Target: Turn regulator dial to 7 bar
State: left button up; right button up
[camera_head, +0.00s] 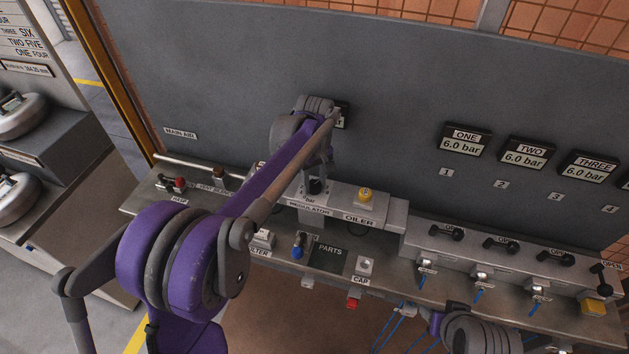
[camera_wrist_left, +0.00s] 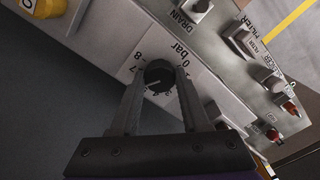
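The regulator dial (camera_wrist_left: 158,75) is a small black round knob on a pale plate marked "0 bar", with 7 and 8 visible to its left in the left wrist view. Its pale pointer mark seems to face lower left; the exact reading is unclear. My left gripper (camera_wrist_left: 160,76) has one finger on each side of the dial. The fingers are very close to it, but I cannot tell whether both touch. In the head view, the dial (camera_head: 316,187) sits above the REGULATOR label, under my left gripper (camera_head: 316,182).
A yellow-topped oiler (camera_head: 364,195) stands right of the regulator. Gauges ONE (camera_head: 466,140), TWO (camera_head: 525,152) and THREE (camera_head: 588,165) read 6.0 bar. My left arm hides the regulator's own display.

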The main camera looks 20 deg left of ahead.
aim_at(315, 184)
pick_arm(q)
grip_shut()
jog(key=shift+m, duration=0.4)
jog(key=shift+m+b, duration=0.35)
jog(key=shift+m, duration=2.15)
jog(key=o, duration=0.7)
grip_release()
notch_tip(315, 184, up, 11)
jog(key=shift+f+p, duration=0.1)
jog(key=shift+p, duration=0.2)
